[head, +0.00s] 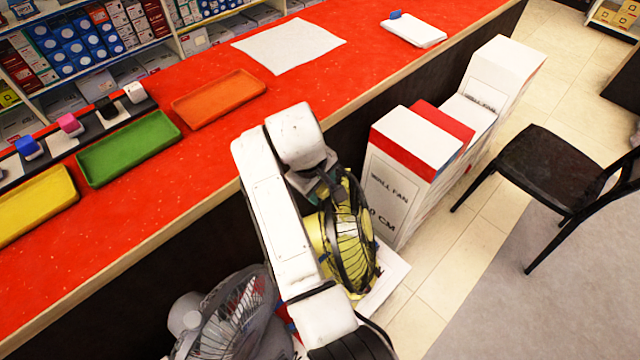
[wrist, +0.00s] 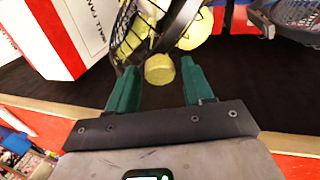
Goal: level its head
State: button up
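A yellow fan (head: 331,232) with a dark wire cage stands low beside the counter, its head tilted in the head view. It also shows at the top of the wrist view (wrist: 196,28), where part of the cage is cut off. A short yellow knob (wrist: 159,69) on it lies between the tips of my gripper (wrist: 159,76). The two green fingers are spread, with a visible gap on each side of the knob. In the head view my arm hides part of the fan, and the fingertips cannot be made out.
A grey fan (head: 232,315) stands to the left of my arm. White and red fan boxes (head: 392,190) stand close on the right. The red counter (head: 340,75) holds coloured trays and paper. A black chair (head: 545,165) stands on the open floor at right.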

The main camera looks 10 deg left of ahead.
grip_shut()
jog(key=shift+r, duration=0.1)
dwell(0.3)
jog(key=shift+d+r+p, duration=0.15)
jog(key=shift+d+p, duration=0.15)
jog(key=shift+p, duration=0.25)
jog(key=d+y+p, duration=0.1)
jog(key=d+p, duration=0.1)
jog(key=d+y+p, duration=0.1)
jog(key=d+p, duration=0.1)
jog(key=w+d+r+y+p, duration=0.1)
jog(key=d+p, duration=0.1)
jog(key=d, duration=0.1)
jog(key=shift+r+p, duration=0.1)
jog(key=shift+p, duration=0.3)
jog(key=shift+d, duration=0.3)
jog(key=shift+o, duration=1)
grip_release()
jog(key=shift+w+d, duration=0.1)
jog(key=shift+d, duration=0.05)
